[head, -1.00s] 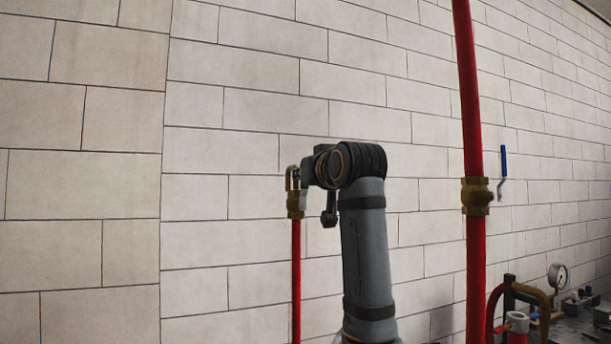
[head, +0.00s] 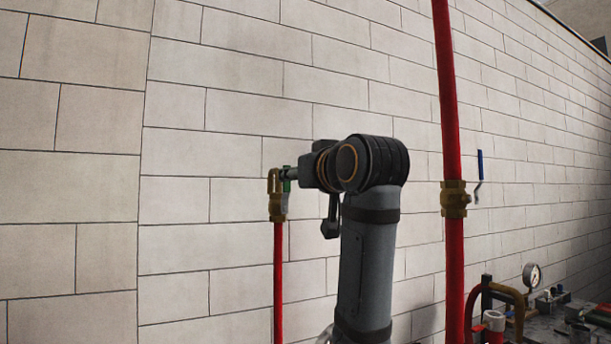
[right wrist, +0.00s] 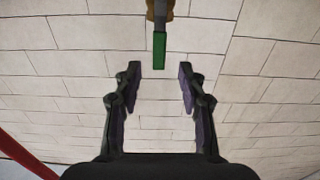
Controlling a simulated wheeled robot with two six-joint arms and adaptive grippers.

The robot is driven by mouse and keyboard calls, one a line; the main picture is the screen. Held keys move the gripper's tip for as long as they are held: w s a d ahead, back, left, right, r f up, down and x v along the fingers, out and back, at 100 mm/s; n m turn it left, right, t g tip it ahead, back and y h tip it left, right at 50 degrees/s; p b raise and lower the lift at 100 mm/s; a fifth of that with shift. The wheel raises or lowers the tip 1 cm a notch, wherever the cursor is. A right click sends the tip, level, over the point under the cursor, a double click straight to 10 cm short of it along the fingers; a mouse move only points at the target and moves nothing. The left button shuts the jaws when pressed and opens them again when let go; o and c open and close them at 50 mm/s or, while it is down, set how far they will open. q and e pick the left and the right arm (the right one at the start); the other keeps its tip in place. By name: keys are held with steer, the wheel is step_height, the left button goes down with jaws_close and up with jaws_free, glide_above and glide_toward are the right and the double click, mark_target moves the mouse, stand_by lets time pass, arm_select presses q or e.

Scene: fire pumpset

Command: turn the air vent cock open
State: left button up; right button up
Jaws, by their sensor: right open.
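The air vent cock (head: 277,197) is a brass fitting on top of a thin red pipe (head: 279,280) in front of the wall. Its green handle (right wrist: 159,50) hangs in the upper middle of the right wrist view, below a brass part (right wrist: 158,10). My right gripper (right wrist: 160,70) is open, its two dark fingers spread either side of the picture's middle. The handle's lower end lies between the fingertips in that view, apart from both. In the head view my right arm's wrist is just right of the cock and mostly hides the gripper. My left gripper is not in view.
A thicker red pipe (head: 454,100) with a brass valve (head: 454,199) and a blue lever (head: 480,165) stands right of my arm. A pressure gauge (head: 532,275) and other pipework are at lower right. The block wall (head: 220,100) runs behind everything.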

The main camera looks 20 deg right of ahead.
steer(key=s, duration=0.4)
steer(key=shift+s+d, duration=0.1)
steer(key=shift+s, duration=0.15)
